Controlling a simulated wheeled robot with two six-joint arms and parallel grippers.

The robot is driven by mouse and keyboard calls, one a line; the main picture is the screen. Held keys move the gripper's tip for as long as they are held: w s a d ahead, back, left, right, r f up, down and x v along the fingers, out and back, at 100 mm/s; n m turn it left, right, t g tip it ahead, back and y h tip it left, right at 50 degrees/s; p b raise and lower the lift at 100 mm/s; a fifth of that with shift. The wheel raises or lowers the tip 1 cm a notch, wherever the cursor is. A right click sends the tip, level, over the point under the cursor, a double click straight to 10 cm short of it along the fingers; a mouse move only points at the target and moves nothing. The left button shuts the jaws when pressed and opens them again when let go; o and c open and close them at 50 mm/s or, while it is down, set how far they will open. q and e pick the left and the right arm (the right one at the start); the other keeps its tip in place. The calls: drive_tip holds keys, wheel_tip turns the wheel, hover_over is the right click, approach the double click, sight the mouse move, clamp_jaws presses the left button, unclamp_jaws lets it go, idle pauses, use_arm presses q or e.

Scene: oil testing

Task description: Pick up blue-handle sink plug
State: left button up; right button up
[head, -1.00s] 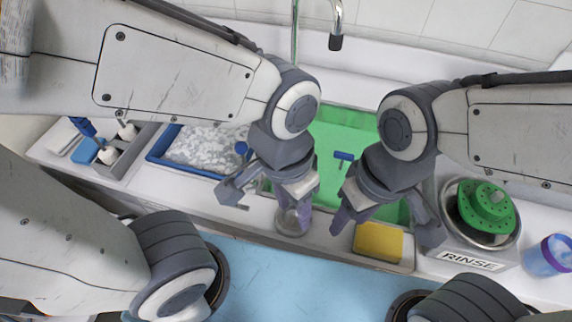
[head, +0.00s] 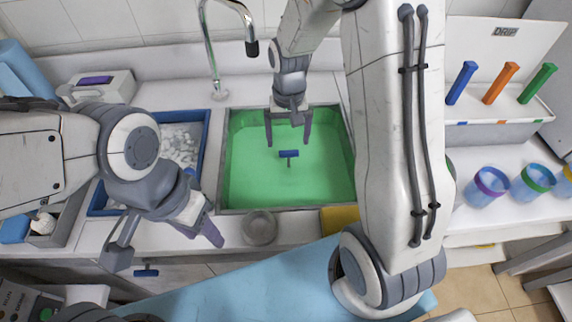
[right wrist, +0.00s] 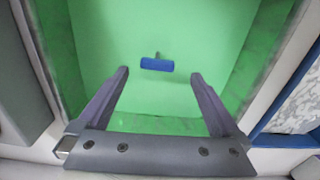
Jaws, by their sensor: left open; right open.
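The sink plug's blue T-shaped handle (head: 289,154) stands on a thin stem in the green sink (head: 240,185). The handle also shows in the right wrist view (right wrist: 157,64), beyond the fingertips and roughly between them. My right gripper (head: 288,143) is over the sink, open and empty, its fingers pointing toward the handle without touching it. Its two fingers (right wrist: 160,75) stand wide apart in the right wrist view. My left gripper (head: 165,238) is open and empty over the front counter edge, left of the sink.
A faucet (head: 250,48) arches behind the sink. A clear glass container (head: 259,228) and a yellow sponge (head: 339,219) sit at the sink's front edge. A blue tray (head: 206,140) stands left. Several cups (head: 487,188) and a drip rack (head: 500,132) stand right.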

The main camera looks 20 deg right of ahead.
sight(291, 151)
drive_tip(key=f, duration=0.3)
drive_tip(key=d+f, duration=0.1)
drive_tip(key=f, duration=0.1)
drive_tip(key=shift+w, duration=0.25)
drive_tip(key=shift+a+f+p, duration=0.2)
drive_tip(key=shift+f+p, duration=0.35)
drive_tip(key=shift+f, duration=2.5)
drive_tip(key=c, duration=1.4)
drive_tip(key=shift+r, duration=0.1)
